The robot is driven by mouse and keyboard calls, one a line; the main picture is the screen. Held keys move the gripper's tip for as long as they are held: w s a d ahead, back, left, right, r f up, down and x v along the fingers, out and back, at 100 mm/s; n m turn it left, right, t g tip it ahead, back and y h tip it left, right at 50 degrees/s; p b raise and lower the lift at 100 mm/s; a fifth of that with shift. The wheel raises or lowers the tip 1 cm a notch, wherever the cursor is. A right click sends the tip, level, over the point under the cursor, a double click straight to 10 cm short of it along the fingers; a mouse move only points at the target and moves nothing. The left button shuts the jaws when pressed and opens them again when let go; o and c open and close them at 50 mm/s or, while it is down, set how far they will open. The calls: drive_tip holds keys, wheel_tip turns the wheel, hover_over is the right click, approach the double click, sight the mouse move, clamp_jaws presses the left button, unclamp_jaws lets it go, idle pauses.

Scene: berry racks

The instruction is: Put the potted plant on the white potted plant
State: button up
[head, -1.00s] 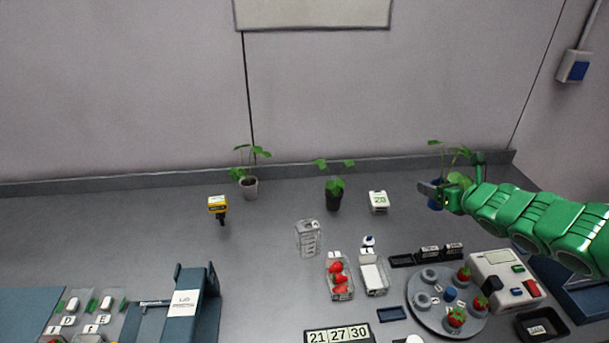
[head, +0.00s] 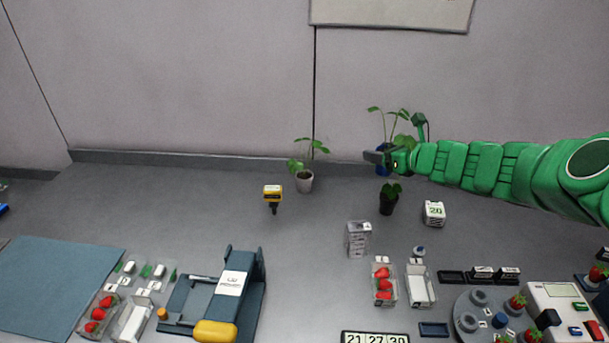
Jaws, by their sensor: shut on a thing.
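A potted plant in a blue pot (head: 382,170) is held in my gripper (head: 383,158) in the head view. The gripper is shut on it, and the fingers hide part of the pot. Its green leaves rise above the gripper. Another plant in a black pot (head: 388,206) stands below the held one in the picture.
A yellow scanner (head: 272,196) stands left of the white pot. A white cube (head: 434,213) marked 20 is right of the black pot. A clear stack (head: 358,238) and berry trays (head: 383,285) are nearer. The counter far left at the back is clear.

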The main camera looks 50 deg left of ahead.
drive_tip(key=s+a+r+n+g, duration=0.2)
drive_tip(key=s+a+n+g, duration=0.15)
drive_tip(key=s+a, duration=0.95)
hover_over(300, 172)
drive_tip(key=shift+g, duration=0.35)
drive_tip(key=shift+s+d+f, duration=0.1)
drive_tip(key=shift+d+f, duration=0.05)
drive_tip(key=shift+f, duration=4.8)
drive_tip(key=shift+f, duration=1.7)
drive_tip(key=shift+f, duration=0.15)
drive_tip(key=o, duration=1.1)
